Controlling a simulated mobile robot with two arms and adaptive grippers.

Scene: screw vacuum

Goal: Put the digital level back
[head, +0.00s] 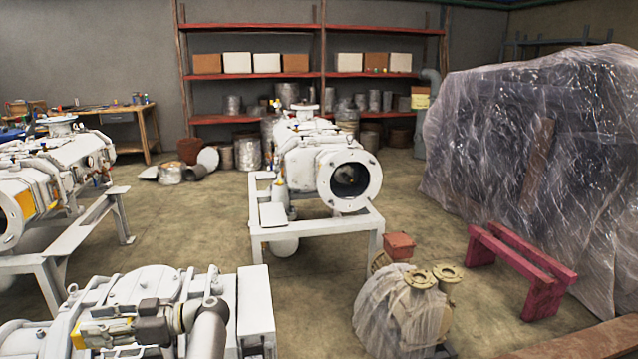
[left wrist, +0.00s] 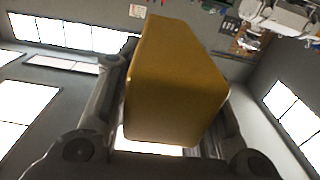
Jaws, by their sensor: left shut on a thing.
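The digital level appears as a yellow-orange block (left wrist: 172,85) in the left wrist view, filling the space between the two dark fingers. In the head view my left gripper (head: 98,333) is at the bottom left, in front of a white pump machine (head: 150,285). It is shut on the digital level, of which only a small yellow part (head: 78,337) shows there. The rest of the level is hidden by the fingers. I cannot tell how far the gripper is from the machine. My right gripper is not in view.
Another white pump (head: 335,170) stands on a white frame in the middle, and one more (head: 60,165) at the left. A workbench (head: 115,112) with tools is at the back left. A plastic-wrapped part (head: 395,315) and red trestle (head: 520,262) are at right. Floor between is clear.

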